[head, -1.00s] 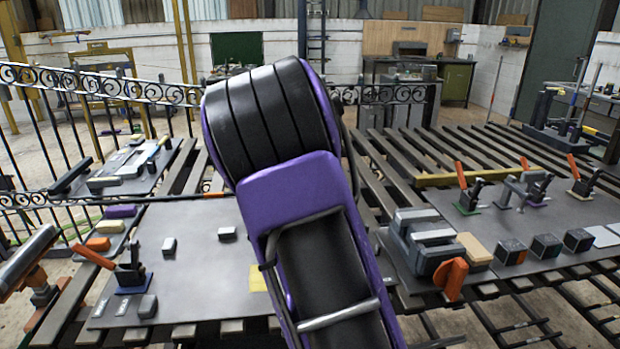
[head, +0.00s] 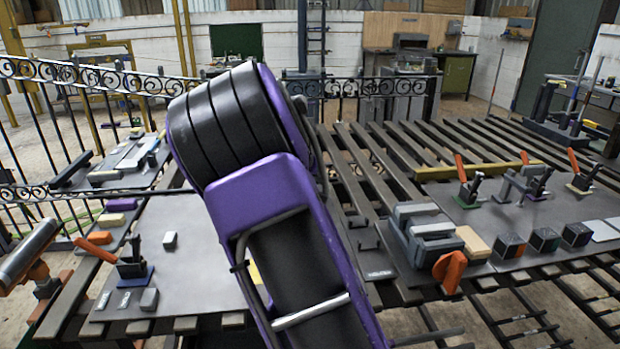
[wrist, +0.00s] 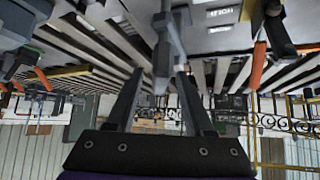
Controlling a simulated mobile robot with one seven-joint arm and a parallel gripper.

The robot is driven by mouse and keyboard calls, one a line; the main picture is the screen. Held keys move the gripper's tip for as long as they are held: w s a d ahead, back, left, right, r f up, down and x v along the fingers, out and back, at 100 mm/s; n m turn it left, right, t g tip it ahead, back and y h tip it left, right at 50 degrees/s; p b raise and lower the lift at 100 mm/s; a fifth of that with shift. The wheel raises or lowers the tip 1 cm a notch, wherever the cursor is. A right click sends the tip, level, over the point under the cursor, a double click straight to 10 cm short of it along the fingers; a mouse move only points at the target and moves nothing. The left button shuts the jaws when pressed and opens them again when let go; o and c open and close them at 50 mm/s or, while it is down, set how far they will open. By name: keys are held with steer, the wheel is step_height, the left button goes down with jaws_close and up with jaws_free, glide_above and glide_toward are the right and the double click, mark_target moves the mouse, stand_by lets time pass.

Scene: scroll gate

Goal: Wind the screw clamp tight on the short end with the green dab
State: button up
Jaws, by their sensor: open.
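My gripper (wrist: 159,80) shows in the wrist view with its two dark fingers spread apart. In the head view it is hidden behind my purple and black arm. A grey upright metal piece (wrist: 165,40), perhaps a clamp, shows between and beyond the fingers; contact cannot be told. In the head view a grey clamp-like piece (head: 514,184) stands on the right plate, between orange-handled clamps. The one to its left (head: 469,188) has a green patch at its base. I cannot tell for certain which piece is the screw clamp, nor see a clear green-dabbed short end.
Another orange-handled clamp (head: 131,264) with a blue base stands on the left plate (head: 195,265). A grey vise-like block (head: 418,238) and several small blocks line the right plate. Slatted bench bars (head: 350,165) run between. A scrolled black railing (head: 90,78) stands behind.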

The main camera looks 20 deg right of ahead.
steer(key=shift+r, duration=0.1)
steer(key=p+v, duration=0.2)
steer(key=v, duration=1.5)
steer(key=shift+a, duration=0.15)
steer(key=shift+s, duration=0.15)
